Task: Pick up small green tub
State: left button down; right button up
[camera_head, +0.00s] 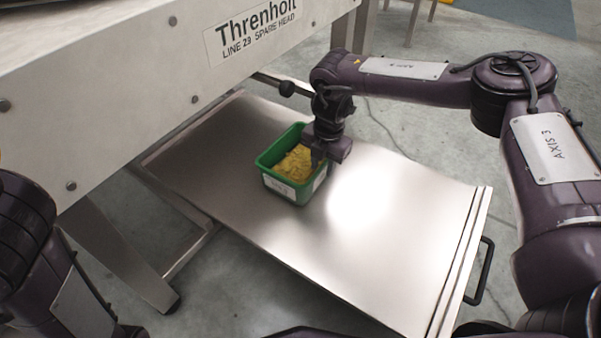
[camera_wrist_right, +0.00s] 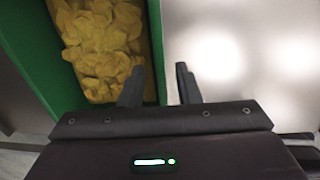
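The small green tub (camera_head: 266,166) stands upright on a steel tray table, filled with yellow pieces that look like chips. A white label is on its front. My right gripper (camera_head: 318,160) is over the tub's right side. In the right wrist view, the gripper (camera_wrist_right: 160,88) has its two fingers apart, one over the tub's inside and one outside, with the wall of the green tub (camera_wrist_right: 155,50) between them. I cannot tell whether the fingers touch the wall. My left arm shows at the left edge of the head view, but its gripper is out of sight.
The bare steel tray (camera_head: 400,210) has free room right of and in front of the tub, with a black handle (camera_head: 480,271) at its right end. A large grey machine housing (camera_head: 110,80) marked Threnholt rises behind and left of the tray.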

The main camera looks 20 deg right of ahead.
notch_tip(320, 180, down, 2)
jog(key=shift+r, duration=0.1)
grip_shut()
